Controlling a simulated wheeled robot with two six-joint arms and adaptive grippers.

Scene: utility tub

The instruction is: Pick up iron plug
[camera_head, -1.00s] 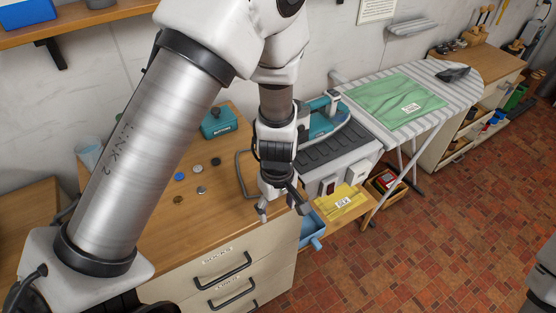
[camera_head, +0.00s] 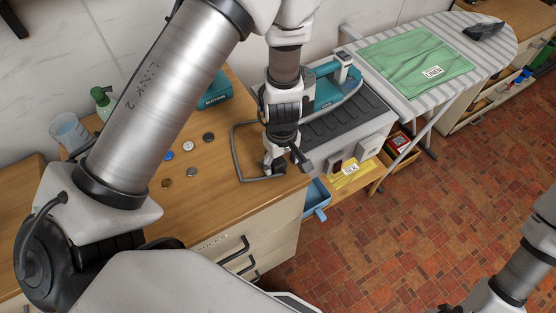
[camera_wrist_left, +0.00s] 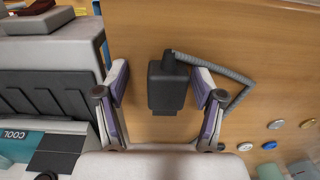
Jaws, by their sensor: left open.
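The iron plug (camera_wrist_left: 167,85) is a black block on the wooden counter, at the end of a grey cord (camera_wrist_left: 225,72). In the left wrist view it lies between the two fingers of my left gripper (camera_wrist_left: 162,80), with a gap on each side. The fingers are open and do not grip it. In the head view my left gripper (camera_head: 285,165) points down over the counter near its right front corner, and it largely hides the plug. The teal iron (camera_head: 333,88) sits on its grey base at the right. My right gripper is out of the picture.
Several round buttons (camera_head: 188,146) lie on the counter (camera_head: 220,190) left of the cord. A teal box (camera_head: 214,93) stands behind them. The ironing board (camera_head: 490,45) with a green cloth (camera_head: 415,56) is at the back right.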

